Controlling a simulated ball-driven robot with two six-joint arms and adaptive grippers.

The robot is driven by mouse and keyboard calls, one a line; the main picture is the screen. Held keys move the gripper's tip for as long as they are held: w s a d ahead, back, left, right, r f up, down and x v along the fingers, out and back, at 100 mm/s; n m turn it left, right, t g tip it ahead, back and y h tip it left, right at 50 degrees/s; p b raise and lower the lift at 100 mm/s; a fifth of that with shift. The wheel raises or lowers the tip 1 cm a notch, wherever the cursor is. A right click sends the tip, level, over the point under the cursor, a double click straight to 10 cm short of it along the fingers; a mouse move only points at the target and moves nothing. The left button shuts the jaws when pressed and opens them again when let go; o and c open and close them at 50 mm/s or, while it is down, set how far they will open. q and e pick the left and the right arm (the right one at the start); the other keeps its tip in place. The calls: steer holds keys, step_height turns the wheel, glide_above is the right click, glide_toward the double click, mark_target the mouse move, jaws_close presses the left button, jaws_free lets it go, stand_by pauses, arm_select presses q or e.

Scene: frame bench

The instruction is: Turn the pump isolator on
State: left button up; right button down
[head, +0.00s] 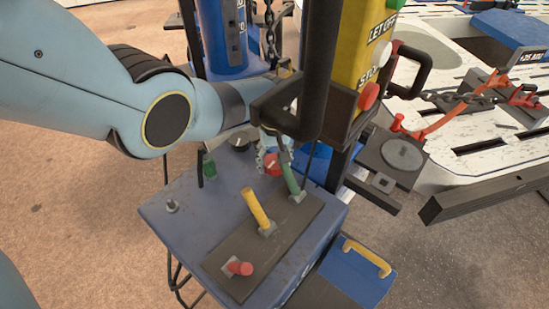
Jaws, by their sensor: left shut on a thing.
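My left arm comes in from the left, and its wrist passes behind a black bar handle. My left gripper (268,150) points down at the back of the blue cabinet top (165,225). It is shut on what looks like a small red knob (272,164), which I take to be the pump isolator. The handle hides most of the gripper body, and the knob's exact turn cannot be read. A green lever (291,181) stands just right of the fingers. A yellow lever (256,207) and a red-capped lever (240,268) stand nearer. My right gripper is not in view.
A yellow post (363,55) with a red stop button (369,95) rises behind the cabinet. The black bar handle (318,60) crosses close to my wrist. A white slotted bench (470,150) with chains and clamps lies right. A blue box (360,270) stands at front right.

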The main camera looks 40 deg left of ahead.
mark_target(274, 161)
arm_select(q)
steer(key=shift+m, duration=0.6)
steer(key=o, duration=1.2)
steer(key=shift+r, duration=0.1)
step_height(274, 161, up, 12)
steer(key=shift+f, duration=0.1)
stand_by(0.3)
